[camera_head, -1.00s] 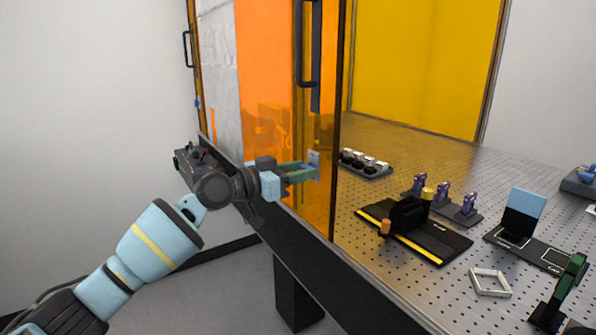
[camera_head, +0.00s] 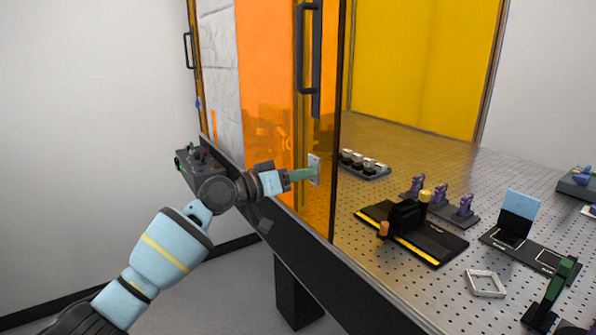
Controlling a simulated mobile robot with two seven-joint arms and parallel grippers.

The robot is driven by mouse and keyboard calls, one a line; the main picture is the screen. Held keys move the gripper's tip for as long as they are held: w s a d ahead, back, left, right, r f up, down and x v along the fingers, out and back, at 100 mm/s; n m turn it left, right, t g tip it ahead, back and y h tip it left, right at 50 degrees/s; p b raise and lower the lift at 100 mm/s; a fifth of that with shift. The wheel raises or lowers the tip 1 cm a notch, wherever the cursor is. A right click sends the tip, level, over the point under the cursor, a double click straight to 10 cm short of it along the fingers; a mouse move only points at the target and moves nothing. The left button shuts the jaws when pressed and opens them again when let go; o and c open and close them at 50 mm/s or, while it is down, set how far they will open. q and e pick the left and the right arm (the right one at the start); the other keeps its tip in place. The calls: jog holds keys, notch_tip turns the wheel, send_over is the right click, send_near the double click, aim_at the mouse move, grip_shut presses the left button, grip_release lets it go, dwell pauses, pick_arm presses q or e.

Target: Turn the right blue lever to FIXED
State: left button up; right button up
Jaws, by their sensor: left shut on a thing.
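My left gripper (camera_head: 310,173) reaches in from the left to the orange door panel (camera_head: 265,60). Its green fingers are shut at a small pale plate (camera_head: 315,162) near the panel's right edge, below the black handle. The fingers are closed on the right blue lever there; they hide most of it, so its exact angle and any FIXED marking cannot be read. A small blue part (camera_head: 197,103) shows on the frame at the far left. My right gripper is not in view.
The perforated table (camera_head: 400,150) carries a row of dark-capped parts (camera_head: 365,163), purple mounts (camera_head: 442,196), a black stage (camera_head: 425,240), a pale square frame (camera_head: 485,283) and a green-handled black part (camera_head: 560,285).

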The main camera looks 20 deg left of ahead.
pick_arm(q)
jog(key=shift+n+p, duration=2.55)
jog(key=shift+n, duration=3.75)
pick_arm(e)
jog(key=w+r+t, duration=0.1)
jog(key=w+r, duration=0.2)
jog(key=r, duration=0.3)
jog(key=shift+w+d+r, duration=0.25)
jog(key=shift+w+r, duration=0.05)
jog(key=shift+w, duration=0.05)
pick_arm(q)
jog(key=o, duration=1)
